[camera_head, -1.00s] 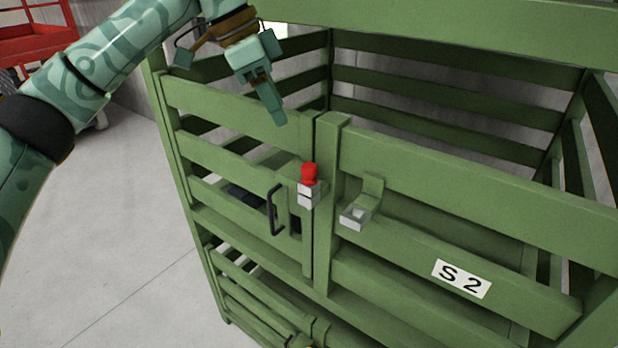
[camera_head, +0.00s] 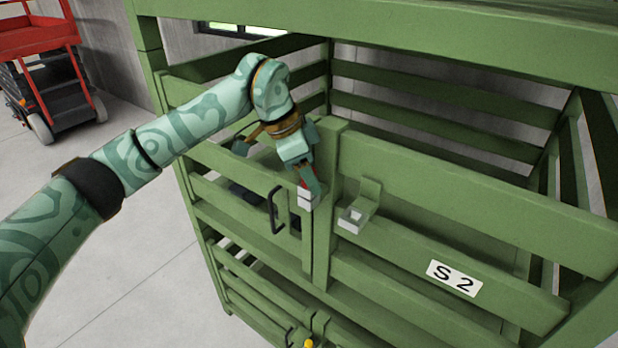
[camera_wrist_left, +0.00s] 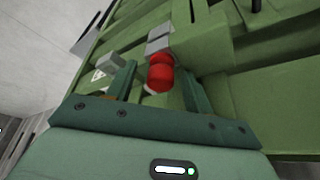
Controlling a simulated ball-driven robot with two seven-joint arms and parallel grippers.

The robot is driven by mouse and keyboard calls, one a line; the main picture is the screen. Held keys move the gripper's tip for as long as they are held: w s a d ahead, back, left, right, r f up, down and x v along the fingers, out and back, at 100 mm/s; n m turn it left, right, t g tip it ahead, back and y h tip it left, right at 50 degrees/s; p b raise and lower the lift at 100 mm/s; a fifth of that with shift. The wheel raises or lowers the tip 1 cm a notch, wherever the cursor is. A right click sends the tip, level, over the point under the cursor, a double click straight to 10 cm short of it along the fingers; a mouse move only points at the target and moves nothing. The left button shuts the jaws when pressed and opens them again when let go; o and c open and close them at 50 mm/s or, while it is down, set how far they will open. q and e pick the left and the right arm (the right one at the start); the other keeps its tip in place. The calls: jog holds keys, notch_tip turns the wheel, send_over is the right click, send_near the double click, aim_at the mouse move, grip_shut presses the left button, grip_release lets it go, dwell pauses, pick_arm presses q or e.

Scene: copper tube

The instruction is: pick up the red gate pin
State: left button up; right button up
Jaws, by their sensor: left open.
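The red gate pin (camera_wrist_left: 160,74) stands in a grey-white bracket (camera_head: 306,198) on the green gate, left of the centre post. In the head view only a sliver of its red shows, behind my fingers. My left gripper (camera_head: 311,186) is open at the pin. In the left wrist view the red head lies between its two spread fingers (camera_wrist_left: 158,85), with a gap on either side. A second, empty grey-white bracket (camera_head: 352,219) is on the right gate panel. My right gripper is not in view.
A black handle (camera_head: 274,210) is on the gate just left of the pin. The green slatted crate (camera_head: 450,185) has a white S 2 label (camera_head: 454,278). A yellow knob (camera_head: 308,343) shows low down. A red lift (camera_head: 45,70) stands far left on open floor.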

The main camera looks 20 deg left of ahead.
pick_arm(q)
jog(key=c, duration=1.1)
jog(key=shift+r, duration=0.1)
jog(key=shift+r, duration=0.2)
notch_tip(320, 180, up, 10)
jog(key=shift+f+b, duration=0.25)
jog(key=shift+b, duration=0.85)
